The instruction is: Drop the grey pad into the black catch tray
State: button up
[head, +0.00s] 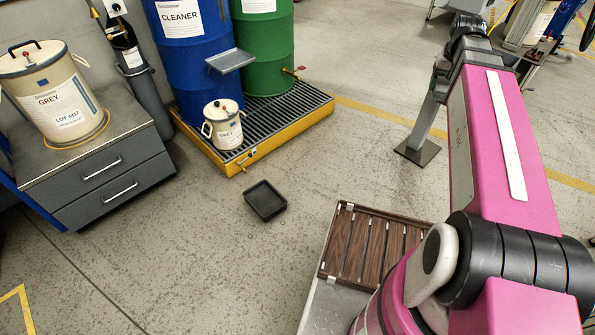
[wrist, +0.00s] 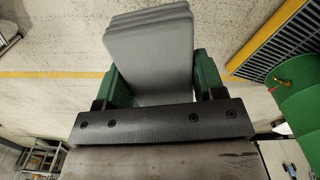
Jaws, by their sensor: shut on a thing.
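A grey pad (wrist: 152,50) with stepped, layered edges at its far end fills the upper middle of the wrist view. My gripper (wrist: 160,78) has green fingers on both sides of the pad and is shut on it. The pad is held clear of the floor. The black catch tray (head: 265,199) is a small square tray on the floor in the middle of the head view. It looks empty. The tray does not show in the wrist view. In the head view I cannot make out the fingers or the pad at the far end of my pink arm.
A yellow spill pallet (head: 240,155) holds a blue drum (head: 190,60), a green drum (head: 263,45) and a small cream can (head: 223,128). A grey drawer cabinet (head: 110,180) stands left. A grey post's base plate (head: 417,151) stands right. Floor around the tray is clear.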

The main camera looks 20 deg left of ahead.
aim_at(269, 199)
jog(key=k+j+u, duration=0.2)
jog(key=j+u, duration=0.15)
jog(key=k+j+u, duration=0.1)
jog(key=j+u, duration=0.6)
jog(key=j, duration=0.2)
jog(key=i+j+z, duration=0.2)
jog(key=i+j, duration=0.1)
jog(key=j, duration=0.05)
